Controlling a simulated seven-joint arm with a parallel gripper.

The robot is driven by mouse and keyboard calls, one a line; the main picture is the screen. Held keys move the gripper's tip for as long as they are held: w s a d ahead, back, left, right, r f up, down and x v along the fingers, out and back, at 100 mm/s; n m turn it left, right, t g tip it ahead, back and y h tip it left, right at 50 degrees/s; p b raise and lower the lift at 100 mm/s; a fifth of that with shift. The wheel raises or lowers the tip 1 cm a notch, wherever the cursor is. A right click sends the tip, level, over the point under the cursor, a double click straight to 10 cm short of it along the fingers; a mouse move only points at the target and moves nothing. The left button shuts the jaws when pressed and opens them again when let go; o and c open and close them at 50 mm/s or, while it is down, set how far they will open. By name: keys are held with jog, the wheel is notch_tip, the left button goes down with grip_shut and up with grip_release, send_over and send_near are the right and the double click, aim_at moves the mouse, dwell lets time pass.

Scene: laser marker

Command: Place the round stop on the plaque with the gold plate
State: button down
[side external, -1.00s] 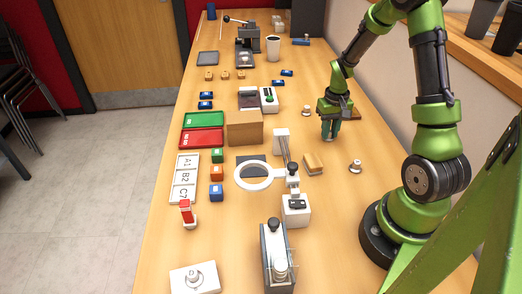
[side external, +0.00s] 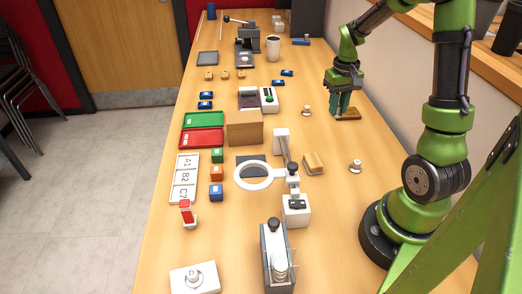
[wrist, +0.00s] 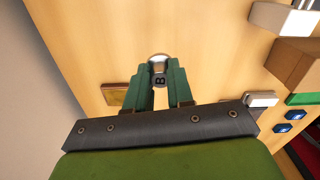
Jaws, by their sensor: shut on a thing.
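My gripper (side external: 343,106) is shut on a small round silver piece (wrist: 159,62), which carries a dark letter B between the fingertips in the wrist view. The side view does not show the held piece clearly. A brown wooden plaque (side external: 348,115) lies flat on the table just below my fingers in the side view. The plaque also shows left of the fingers in the wrist view (wrist: 115,94). Its gold plate cannot be made out clearly. I cannot tell whether the fingers touch the first plaque.
Small round knobs stand on the table, one left of the plaque (side external: 307,110) and one nearer the camera (side external: 355,166). A ring magnifier (side external: 253,175), a brown box (side external: 245,128) and a white device (side external: 268,98) stand further left. The table around the plaque is mostly clear.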

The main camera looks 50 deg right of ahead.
jog(key=s+d+f+n, duration=0.1)
jog(key=s+d+f, duration=0.15)
jog(key=s, duration=0.55)
send_over(347, 111)
jog(key=shift+f, duration=0.65)
jog(key=shift+s+a+f, duration=0.1)
jog(key=shift+f, duration=1.6)
jog(key=shift+f, duration=0.1)
jog(key=c, duration=1)
grip_release()
